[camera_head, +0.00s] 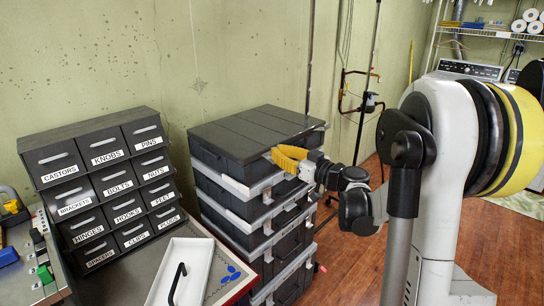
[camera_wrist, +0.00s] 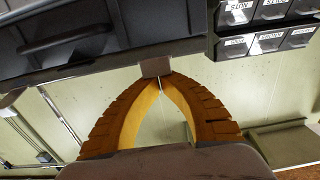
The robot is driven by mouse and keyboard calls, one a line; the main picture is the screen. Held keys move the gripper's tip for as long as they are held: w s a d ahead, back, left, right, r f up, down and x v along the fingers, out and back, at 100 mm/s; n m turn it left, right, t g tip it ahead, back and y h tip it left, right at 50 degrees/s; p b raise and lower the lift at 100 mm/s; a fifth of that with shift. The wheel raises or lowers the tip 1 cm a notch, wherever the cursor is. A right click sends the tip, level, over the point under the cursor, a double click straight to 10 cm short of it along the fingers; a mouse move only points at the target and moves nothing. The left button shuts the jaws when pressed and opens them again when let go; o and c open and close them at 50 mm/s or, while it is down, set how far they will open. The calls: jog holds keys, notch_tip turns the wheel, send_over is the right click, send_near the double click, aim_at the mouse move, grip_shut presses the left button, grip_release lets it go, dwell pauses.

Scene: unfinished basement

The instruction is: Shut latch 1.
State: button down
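A stack of dark grey cases stands in the middle of the head view, with the top case (camera_head: 235,158) under a flat ribbed lid (camera_head: 255,130). My gripper (camera_head: 274,153) has yellow fingers, which are at the upper front side of the top case. In the wrist view my gripper (camera_wrist: 160,79) has its fingertips together, with only a thin slit between them. A small brown-grey block (camera_wrist: 155,67), perhaps latch 1, is right at the tips on the edge of the dark case (camera_wrist: 70,40). I cannot read a latch number. The fingers hide part of the case in the head view.
A labelled drawer cabinet (camera_head: 95,128) stands on a bench at the left. A white tray with a black handle (camera_head: 180,275) lies in front of it. A thin pipe stand (camera_head: 358,125) is behind the stack. Wooden floor (camera_head: 345,260) is open to the right.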

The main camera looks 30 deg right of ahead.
jog(key=shift+f+b, duration=0.8)
jog(key=shift+f, duration=0.55)
jog(key=shift+r, duration=0.1)
jog(key=shift+s+d, duration=0.1)
jog(key=shift+v, duration=2.3)
jog(key=shift+s, duration=0.1)
